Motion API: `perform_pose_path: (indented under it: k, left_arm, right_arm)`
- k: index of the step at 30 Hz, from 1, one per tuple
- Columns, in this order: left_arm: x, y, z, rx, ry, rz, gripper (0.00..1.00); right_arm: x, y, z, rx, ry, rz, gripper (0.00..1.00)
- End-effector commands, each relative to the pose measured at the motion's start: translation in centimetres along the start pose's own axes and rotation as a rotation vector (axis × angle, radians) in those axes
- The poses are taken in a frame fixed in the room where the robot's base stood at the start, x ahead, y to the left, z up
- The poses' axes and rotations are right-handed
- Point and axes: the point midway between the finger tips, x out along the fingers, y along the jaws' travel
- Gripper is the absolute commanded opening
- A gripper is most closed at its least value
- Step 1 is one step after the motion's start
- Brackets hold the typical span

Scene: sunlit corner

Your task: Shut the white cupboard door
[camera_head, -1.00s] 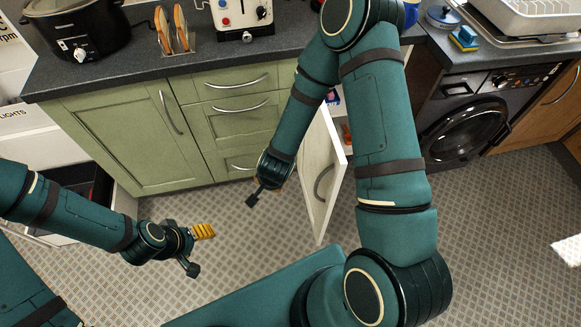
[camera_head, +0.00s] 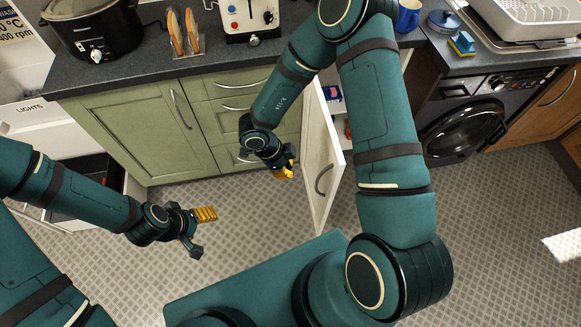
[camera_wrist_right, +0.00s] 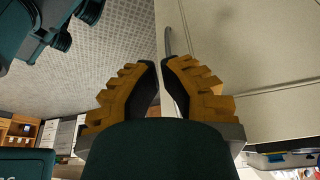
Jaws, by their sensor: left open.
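The white cupboard door (camera_head: 316,135) stands wide open, jutting out from the units toward me. Its curved handle (camera_head: 321,180) is near the free edge, on the face turned left. My right gripper (camera_head: 286,170) is left of that face, apart from it. In the right wrist view the door (camera_wrist_right: 235,45) fills the upper right, and the handle (camera_wrist_right: 169,42) shows beyond the fingertips. The right fingers (camera_wrist_right: 161,68) are nearly together with nothing between them. My left gripper (camera_head: 207,231) is open and empty over the floor. My right arm hides part of the cupboard opening.
Green drawers and a green cupboard (camera_head: 147,130) stand left of the door. A washing machine (camera_head: 460,130) is to the right. A white drawer (camera_head: 134,190) is open at the left. The tiled floor (camera_head: 480,240) is clear at the right.

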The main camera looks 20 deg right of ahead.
Motion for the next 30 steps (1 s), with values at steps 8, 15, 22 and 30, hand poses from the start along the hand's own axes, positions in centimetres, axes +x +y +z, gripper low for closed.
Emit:
perform_pose_path:
  k: [8,15,22,30]
  left_arm:
    - [1.5,-0.6,0.7,0.004,-0.014,0.001,0.66]
    - [1.9,-0.7,1.0,0.006,-0.021,0.002,0.66]
    - [2.1,-0.8,1.1,0.007,-0.022,0.002,0.66]
    - [2.1,-0.8,1.1,0.007,-0.022,0.002,0.66]
  right_arm:
    - [5.9,0.1,0.1,-0.001,0.001,0.003,0.00]
    - [8.3,0.0,-2.0,0.001,-0.001,0.000,0.00]
    - [8.8,-0.1,-3.5,0.000,-0.001,-0.001,0.00]
    - [8.9,-0.1,-3.7,-0.001,-0.001,-0.002,0.00]
